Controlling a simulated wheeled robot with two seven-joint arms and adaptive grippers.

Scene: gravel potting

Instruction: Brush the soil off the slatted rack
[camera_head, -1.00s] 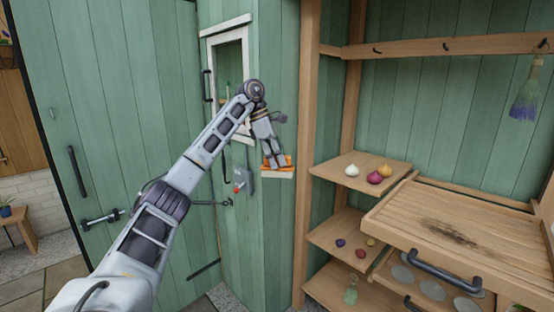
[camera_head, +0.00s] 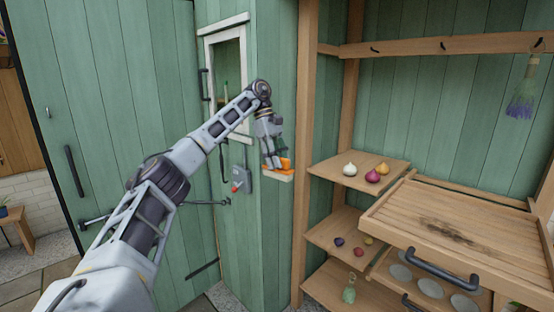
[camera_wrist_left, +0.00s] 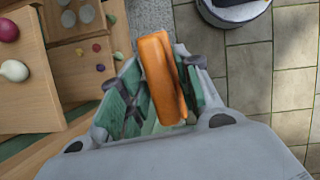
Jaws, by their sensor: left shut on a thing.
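My left gripper (camera_head: 272,162) is shut on an orange-handled brush (camera_head: 287,163). It holds the brush in the air beside the green wall, left of the shelves. A pale strip, likely the bristles, shows below the orange part. In the left wrist view the orange handle (camera_wrist_left: 160,72) stands between the fingers; the bristles are hidden there. The slatted rack (camera_head: 395,215) is at the right, a wooden slatted top with a dark handle at its front. Dark soil (camera_head: 447,231) lies in a patch across its middle slats. The brush is well apart from the rack. My right gripper is not in view.
A wooden post (camera_head: 308,150) stands between the brush and the shelves. An upper shelf (camera_head: 335,172) holds several bulbs, and a lower shelf (camera_head: 320,238) holds small ones. A grey box (camera_head: 240,180) is on the wall.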

